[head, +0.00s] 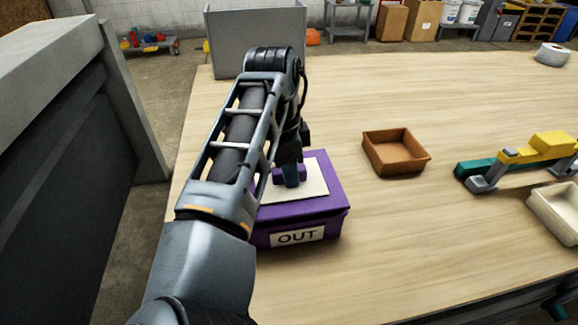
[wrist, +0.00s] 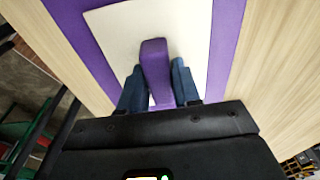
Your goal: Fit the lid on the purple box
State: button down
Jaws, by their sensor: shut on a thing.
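The purple box (head: 333,229) stands on the wooden table with a white OUT label on its front. The purple lid (head: 335,193) lies over its top, with a cream panel and a purple handle (wrist: 154,60) in the middle. The lid's front edge runs along the box's rim; whether it is fully seated I cannot tell. My gripper (head: 291,177) is over the lid, its blue-grey fingers shut on the handle from both sides. My arm hides the box's left side in the head view.
A brown open tray (head: 396,152) stands right of the box. Farther right are a yellow and teal clamp-like tool (head: 520,155) and a cream tray (head: 556,212). A roll of tape (head: 553,54) lies far right. The table's front middle is clear.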

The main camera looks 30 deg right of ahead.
jog(key=shift+f, duration=0.35)
jog(key=shift+f+b, duration=0.25)
jog(key=shift+b, duration=0.05)
jog(key=c, duration=0.8)
grip_release()
jog(key=shift+r+p, duration=0.3)
jog(key=shift+r, duration=0.3)
notch_tip(320, 180, up, 12)
jog(key=a+b, duration=0.1)
jog(key=shift+w+a, duration=0.2)
